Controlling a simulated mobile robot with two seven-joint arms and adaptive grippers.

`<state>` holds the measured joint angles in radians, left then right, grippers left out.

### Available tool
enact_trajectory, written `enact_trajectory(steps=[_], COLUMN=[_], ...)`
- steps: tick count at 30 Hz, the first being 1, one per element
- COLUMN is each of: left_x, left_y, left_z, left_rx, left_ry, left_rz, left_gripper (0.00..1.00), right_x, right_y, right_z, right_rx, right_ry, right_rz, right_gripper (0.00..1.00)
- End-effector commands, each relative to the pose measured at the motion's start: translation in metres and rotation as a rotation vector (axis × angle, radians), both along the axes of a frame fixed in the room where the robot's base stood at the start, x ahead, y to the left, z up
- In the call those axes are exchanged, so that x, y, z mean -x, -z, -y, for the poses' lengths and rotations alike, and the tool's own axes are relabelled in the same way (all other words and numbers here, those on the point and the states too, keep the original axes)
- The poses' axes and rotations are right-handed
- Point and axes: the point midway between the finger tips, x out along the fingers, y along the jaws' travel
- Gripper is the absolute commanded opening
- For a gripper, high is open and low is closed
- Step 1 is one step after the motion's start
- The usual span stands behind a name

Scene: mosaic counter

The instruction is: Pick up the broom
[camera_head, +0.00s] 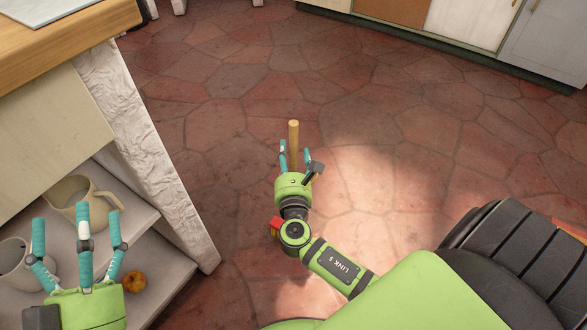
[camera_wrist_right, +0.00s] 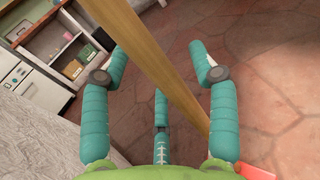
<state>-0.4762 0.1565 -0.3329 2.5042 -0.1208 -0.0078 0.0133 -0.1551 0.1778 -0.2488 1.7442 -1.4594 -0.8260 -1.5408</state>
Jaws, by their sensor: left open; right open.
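The broom's wooden handle (camera_head: 293,135) stands up from the floor side in the head view, beyond my right gripper (camera_head: 296,158). In the right wrist view the handle (camera_wrist_right: 160,65) crosses diagonally between the spread teal fingers, from top to lower right. A red part (camera_wrist_right: 262,171), likely the broom's head, shows at the lower right there, and a red bit (camera_head: 275,226) shows beside my right wrist in the head view. The right fingers are open around the handle; contact is unclear. My left gripper (camera_head: 78,217) is open and empty at the lower left. Most of the broom is hidden.
A counter (camera_head: 140,120) with open shelves stands at the left, close to my left gripper. The shelves hold a beige pitcher (camera_head: 72,192), a pale cup (camera_head: 14,262) and a small orange round thing (camera_head: 134,281). Cabinets (camera_head: 470,25) line the back; the tiled floor (camera_head: 400,120) between is clear.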

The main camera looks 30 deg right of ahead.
Motion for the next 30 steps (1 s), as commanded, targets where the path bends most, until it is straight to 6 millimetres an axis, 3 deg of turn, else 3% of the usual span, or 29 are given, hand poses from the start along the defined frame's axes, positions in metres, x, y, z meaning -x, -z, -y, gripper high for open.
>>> enact_trajectory(steps=[8,12,13,26,30], left_x=[0.0013,0.0012,0.0012,0.0006,-0.0046], left_y=[-0.0025,-0.0024,-0.0024,-0.0018,0.0071], left_z=[0.0004,0.0004,0.0004,0.0005,-0.0019], left_rx=[0.003,0.003,0.003,0.002,-0.013], left_ry=[0.003,0.003,0.003,0.003,-0.009], left_rz=[0.012,0.011,0.011,0.005,-0.046], left_gripper=[0.86,0.86,0.86,0.86,0.86], right_x=[-0.0017,-0.0016,-0.0016,-0.0021,-0.0021], right_y=[-0.0001,-0.0001,-0.0001,-0.0032,-0.0065], right_z=[0.0012,0.0011,0.0011,0.0012,0.0010], right_rx=[0.001,0.001,0.001,0.002,0.003], right_ry=[0.000,0.000,0.000,0.000,0.000], right_rz=[-0.001,-0.001,-0.001,0.003,0.004], right_gripper=[0.60,0.04,0.00,0.00,0.00])
